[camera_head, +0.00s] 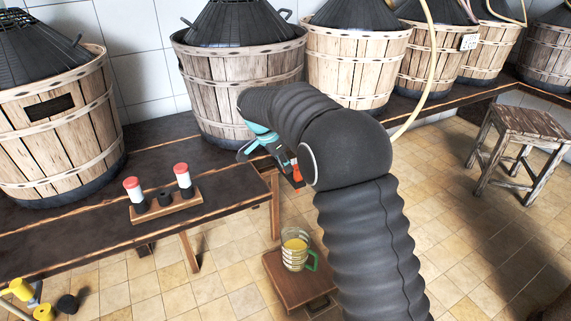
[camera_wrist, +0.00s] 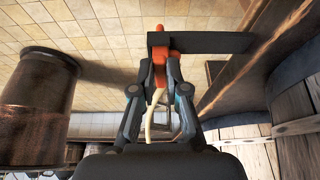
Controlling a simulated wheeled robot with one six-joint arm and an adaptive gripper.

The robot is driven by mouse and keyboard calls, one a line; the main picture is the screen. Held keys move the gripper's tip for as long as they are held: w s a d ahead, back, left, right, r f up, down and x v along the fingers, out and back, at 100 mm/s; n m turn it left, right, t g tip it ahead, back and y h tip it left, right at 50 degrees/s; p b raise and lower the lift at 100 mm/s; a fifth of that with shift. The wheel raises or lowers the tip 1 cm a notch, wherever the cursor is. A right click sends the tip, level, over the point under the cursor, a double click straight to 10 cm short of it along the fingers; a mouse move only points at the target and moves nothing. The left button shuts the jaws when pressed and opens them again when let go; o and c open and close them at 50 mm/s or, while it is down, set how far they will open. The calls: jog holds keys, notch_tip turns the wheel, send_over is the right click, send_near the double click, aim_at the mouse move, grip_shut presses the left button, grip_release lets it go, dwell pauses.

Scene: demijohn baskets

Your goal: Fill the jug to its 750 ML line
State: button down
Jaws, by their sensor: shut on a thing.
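A clear glass jug (camera_head: 296,252) with a green handle stands upright on a small wooden stool (camera_head: 283,293). It holds yellow liquid up to its upper part; its marks are too small to read. My gripper (camera_head: 288,163) is above the stool, beside the bench end. In the wrist view my gripper (camera_wrist: 158,72) is shut on an orange-red piece (camera_wrist: 158,48), which meets a dark bar (camera_wrist: 215,42) reaching right. A pale hose (camera_wrist: 152,112) shows between the fingers. In the head view the orange-red piece (camera_head: 296,172) is partly hidden. I cannot see liquid flowing.
Several wooden baskets with black-covered demijohns stand along the dark bench (camera_head: 150,235). A pale hose (camera_head: 428,60) hangs down behind my arm. A small rack (camera_head: 167,207) with red-and-white pieces sits on the bench. A wooden stool (camera_head: 522,135) stands right. Tiled floor between is clear.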

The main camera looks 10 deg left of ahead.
jog(key=shift+m, duration=0.3)
jog(key=c, duration=1.2)
grip_release()
jog(key=shift+o, duration=0.2)
jog(key=shift+r, duration=0.1)
jog(key=v, duration=1.1)
jog(key=shift+a+r, duration=0.2)
jog(key=shift+r, duration=0.2)
jog(key=shift+w, duration=0.1)
